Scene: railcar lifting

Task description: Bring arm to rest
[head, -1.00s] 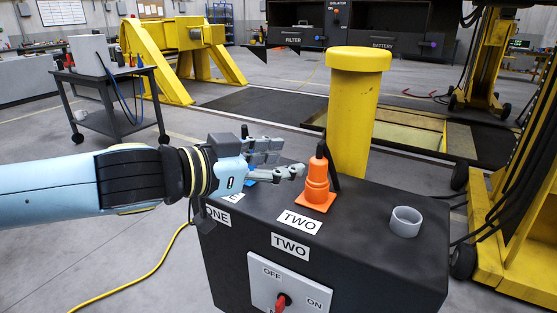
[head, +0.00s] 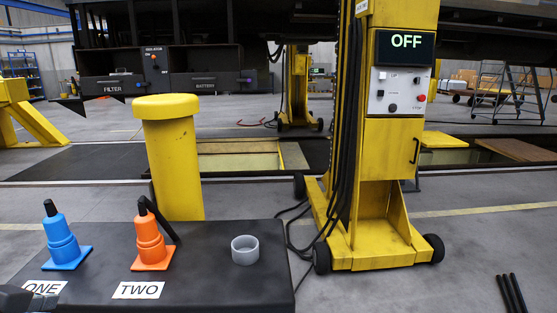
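My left gripper (head: 22,299) shows only as a dark grey piece at the lower left corner, by the label ONE. Its fingers cannot be made out, so whether it is open or shut is hidden. On the black console (head: 212,285) a blue cone-shaped plug (head: 62,243) stands upright by label ONE (head: 44,287). An orange one (head: 151,245) stands upright by label TWO (head: 138,290), apart from my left gripper.
A grey ring (head: 245,250) sits on the console's right part. A yellow post (head: 173,165) stands behind it. A yellow wheeled lifting column (head: 390,160) reads OFF on its display (head: 405,41). Black rods (head: 511,293) show at the lower right.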

